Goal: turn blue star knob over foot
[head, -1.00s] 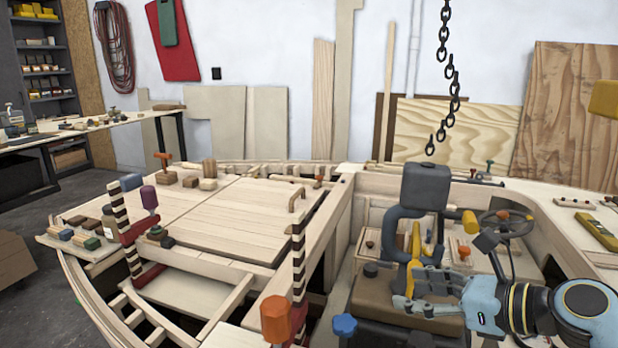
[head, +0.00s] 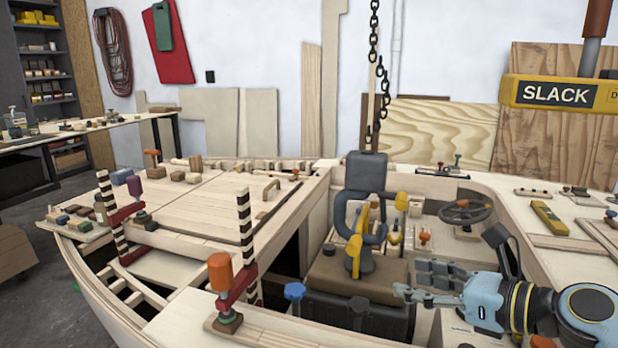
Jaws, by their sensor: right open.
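My left gripper is out of view.
The brown seat (head: 325,275) with yellow levers (head: 354,250) lies between gripper and knob in the picture. An orange-topped clamp (head: 219,272) stands left of the knob. A chain (head: 374,70) hangs behind. A yellow SLACK sign (head: 555,94) hangs at upper right.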

